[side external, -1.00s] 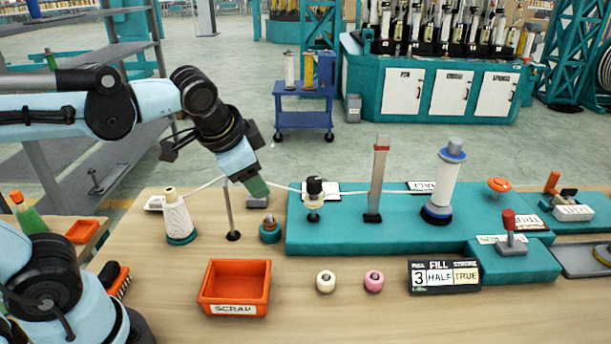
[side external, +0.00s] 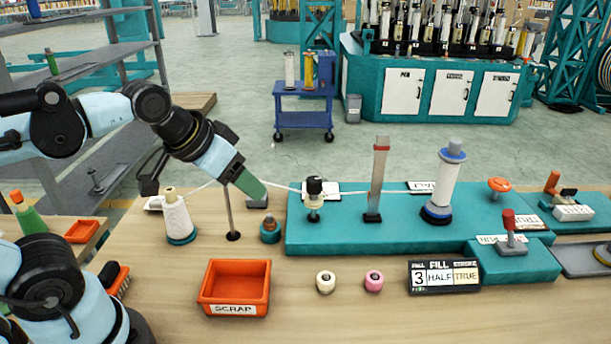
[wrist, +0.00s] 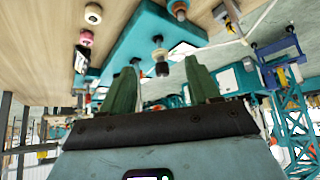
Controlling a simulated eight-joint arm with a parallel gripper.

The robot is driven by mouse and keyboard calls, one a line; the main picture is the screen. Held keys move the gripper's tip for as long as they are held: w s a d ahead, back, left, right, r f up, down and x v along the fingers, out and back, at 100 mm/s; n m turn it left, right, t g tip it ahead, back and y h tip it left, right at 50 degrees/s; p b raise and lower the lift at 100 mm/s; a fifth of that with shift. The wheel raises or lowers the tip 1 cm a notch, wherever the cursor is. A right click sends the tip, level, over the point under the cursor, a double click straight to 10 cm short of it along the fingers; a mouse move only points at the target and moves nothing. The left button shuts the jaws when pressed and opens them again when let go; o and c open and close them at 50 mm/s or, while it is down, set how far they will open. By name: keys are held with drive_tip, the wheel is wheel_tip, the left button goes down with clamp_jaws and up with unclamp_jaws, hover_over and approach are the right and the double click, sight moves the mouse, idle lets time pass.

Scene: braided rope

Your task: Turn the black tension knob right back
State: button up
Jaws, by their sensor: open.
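The black tension knob (side external: 314,185) tops a cream post on the teal base (side external: 340,238), with white thread running by it. In the wrist view the knob (wrist: 161,69) shows beyond the fingertips, between them in the picture. My gripper (side external: 256,184) is left of the knob, tilted down to the right, with a clear gap to it. The wrist view shows its two green fingers (wrist: 160,76) spread and nothing between them. In the side view only one green finger shows clearly.
A white thread cone (side external: 177,219) and a thin metal rod (side external: 229,210) stand below my gripper. A tall grey post (side external: 377,180) and a white spool (side external: 446,185) stand right of the knob. The orange scrap bin (side external: 235,310) is in front.

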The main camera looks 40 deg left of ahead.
drive_tip(key=m+g+y, duration=0.2)
drive_tip(key=m+y, duration=0.7)
drive_tip(key=m, duration=0.6)
hover_over(310, 177)
drive_tip(key=s+d, duration=0.1)
drive_tip(key=s, duration=0.2)
wheel_tip(310, 177, down, 2)
drive_tip(key=d+f+m+y, duration=0.6)
drive_tip(key=d+m+y, duration=0.15)
drive_tip(key=d, duration=0.25)
drive_tip(key=shift+n+t+y, duration=0.25)
drive_tip(key=shift+n+t, duration=0.05)
drive_tip(key=shift+n, duration=0.05)
drive_tip(key=x, duration=1.2)
drive_tip(key=shift+s+a+r, duration=0.1)
drive_tip(key=shift+a, duration=0.1)
drive_tip(key=shift+c, duration=0.4)
